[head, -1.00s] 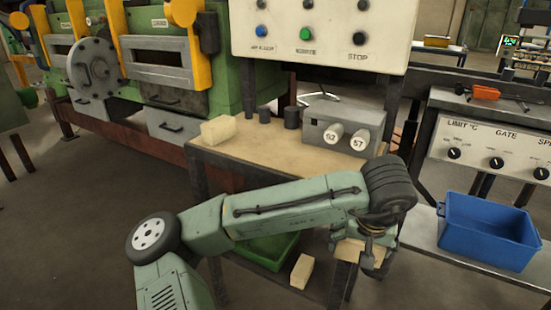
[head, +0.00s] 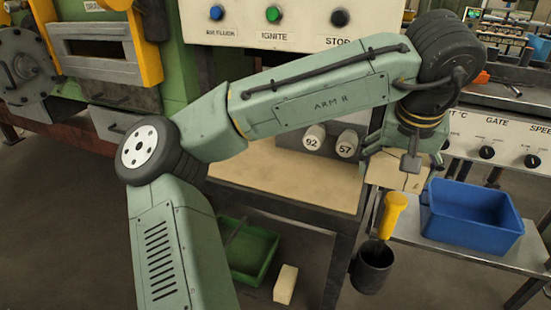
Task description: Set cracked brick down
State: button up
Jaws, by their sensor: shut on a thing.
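My gripper (head: 402,158) is shut on a pale cream brick (head: 398,174), to the left of the blue bin. Dark thin lines, like cracks, show on the brick's face. The gripper hides part of it. The brick appears in front of the grey metal shelf's left end, and I cannot tell whether it touches anything below. A second pale brick (head: 286,284) stands low down beside the green tray, apart from my gripper.
A blue bin (head: 475,225) stands on the grey shelf (head: 505,262). A dark cup with a yellow handle (head: 372,268) hangs by the wooden-topped table (head: 290,188). A green tray (head: 268,262) is below. My arm crosses before the control panel (head: 300,22).

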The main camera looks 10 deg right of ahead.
jog(key=p, duration=0.2)
send_over(315, 184)
jog(key=s, duration=0.1)
jog(key=shift+s+a+f, duration=0.1)
jog(key=shift+a+f, duration=0.25)
jog(key=shift+f, duration=0.3)
jog(key=shift+f+p, duration=0.4)
jog(key=shift+f, duration=1.35)
jog(key=shift+f, duration=0.15)
jog(key=o, duration=1.5)
jog(key=b+v, duration=0.1)
jog(key=v, duration=1.1)
